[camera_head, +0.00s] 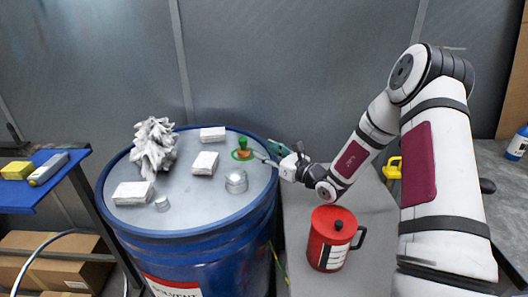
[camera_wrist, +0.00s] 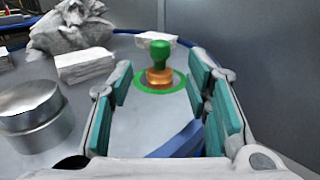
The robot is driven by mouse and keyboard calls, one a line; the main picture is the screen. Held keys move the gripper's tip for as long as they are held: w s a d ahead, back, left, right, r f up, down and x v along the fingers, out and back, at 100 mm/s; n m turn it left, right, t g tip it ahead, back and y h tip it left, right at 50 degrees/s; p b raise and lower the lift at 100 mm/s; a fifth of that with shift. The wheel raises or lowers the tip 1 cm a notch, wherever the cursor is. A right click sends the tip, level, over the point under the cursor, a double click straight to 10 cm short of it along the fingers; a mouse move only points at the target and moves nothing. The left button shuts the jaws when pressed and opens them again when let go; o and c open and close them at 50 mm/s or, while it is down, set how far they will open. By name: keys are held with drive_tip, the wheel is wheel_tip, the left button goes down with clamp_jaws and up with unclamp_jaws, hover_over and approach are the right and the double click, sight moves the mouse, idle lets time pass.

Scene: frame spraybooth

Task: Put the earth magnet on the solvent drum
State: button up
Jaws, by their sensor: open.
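The solvent drum (camera_head: 125,221) is a large blue drum with a grey top and a partly visible "SOLVENT" label. The earth magnet (camera_head: 243,145), a green knob on a copper-coloured body, stands upright on the drum top near its right side. A green ring surrounds its foot; it also shows in the wrist view (camera_wrist: 160,54). My gripper (camera_head: 264,151) is open at the drum's right edge. In the wrist view the magnet appears between and beyond the teal-padded fingers of my gripper (camera_wrist: 160,82). No object is visible in its grasp.
The drum top also holds a crumpled rag heap (camera_head: 154,147), several white blocks (camera_head: 133,193), a round metal tin (camera_head: 236,182) and a small metal piece (camera_head: 162,203). A red lidded mug (camera_head: 330,240) stands on the grey surface at right. A blue shelf (camera_head: 42,187) is at left.

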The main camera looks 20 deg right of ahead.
drive_tip(key=s+a+r+n+g+y, duration=0.1)
drive_tip(key=s+a+r+n+g, duration=0.1)
drive_tip(key=a+r+n, duration=0.1)
drive_tip(key=s+a+r+n+g+y, duration=0.2)
drive_tip(key=s+a+n, duration=0.1)
drive_tip(key=a, duration=0.1)
drive_tip(key=s+a+r+n+g+y, duration=0.1)
drive_tip(key=s+a+r+n, duration=0.1)
drive_tip(key=a+r+n, duration=0.1)
drive_tip(key=shift+s+a+r+g+y, duration=0.2)
drive_tip(key=shift+a+r+g+y, duration=0.2)
drive_tip(key=shift+a, duration=0.2)
drive_tip(key=s+a+r+n+g+h, duration=0.1)
drive_tip(key=s+a+r+n+g, duration=0.15)
drive_tip(key=s+n+g, duration=0.35)
drive_tip(key=s+a+r+n+g, duration=0.15)
drive_tip(key=s+a+n, duration=0.25)
drive_tip(key=s, duration=0.4)
drive_tip(key=s+d+r+n+g+h, duration=0.15)
drive_tip(key=s+n+h, duration=0.45)
drive_tip(key=s, duration=0.6)
drive_tip(key=s+d+r+n+t+h, duration=0.2)
drive_tip(key=s+d+n+h, duration=0.3)
drive_tip(key=s+d, duration=0.4)
drive_tip(key=shift+d+n+t+h, duration=0.3)
drive_tip(key=shift+d+t+h, duration=0.3)
drive_tip(key=shift+d, duration=0.55)
